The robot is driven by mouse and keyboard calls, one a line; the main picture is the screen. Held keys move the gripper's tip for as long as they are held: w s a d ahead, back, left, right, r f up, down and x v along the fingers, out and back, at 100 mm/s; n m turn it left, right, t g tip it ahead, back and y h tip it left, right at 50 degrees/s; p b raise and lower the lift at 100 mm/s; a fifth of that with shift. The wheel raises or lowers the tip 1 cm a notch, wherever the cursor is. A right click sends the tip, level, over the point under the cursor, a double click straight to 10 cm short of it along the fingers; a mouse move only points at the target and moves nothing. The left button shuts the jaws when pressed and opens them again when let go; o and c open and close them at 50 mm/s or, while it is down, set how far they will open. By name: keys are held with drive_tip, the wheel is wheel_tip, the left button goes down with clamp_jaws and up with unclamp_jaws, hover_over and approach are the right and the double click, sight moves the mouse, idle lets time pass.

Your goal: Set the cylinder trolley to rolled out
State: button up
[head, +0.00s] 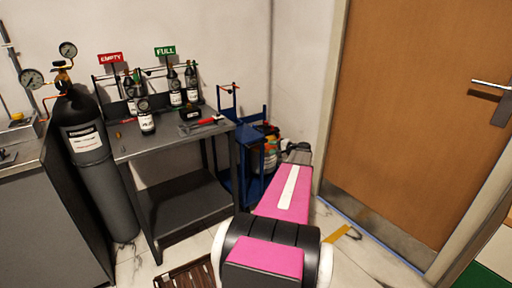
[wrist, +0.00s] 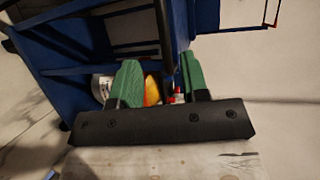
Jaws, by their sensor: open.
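The cylinder trolley (head: 241,133) is a blue metal frame beside the right end of the workbench, against the back wall. In the wrist view its blue bars (wrist: 75,70) fill the upper left, seen at a tilt. My gripper (head: 297,148) is at the trolley's right side in the head view, partly hidden by my pink arm. In the wrist view my gripper (wrist: 160,82) is open, its green finger pads apart. Small red, white and orange items show between and behind the fingers. I cannot tell whether the fingers touch the frame.
The grey workbench (head: 170,143) carries small dark bottles and a red-handled tool (head: 203,122). A tall black gas cylinder (head: 95,160) with gauges stands left of it. A wooden door (head: 420,110) is on the right. A yellow strip (head: 338,234) lies on the pale floor before the door.

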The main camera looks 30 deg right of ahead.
sight(258, 144)
drive_tip(key=x, duration=1)
drive_tip(key=shift+w+d+r, duration=0.1)
drive_tip(key=shift+w+d, duration=0.15)
drive_tip(key=shift+d, duration=0.1)
clamp_jaws()
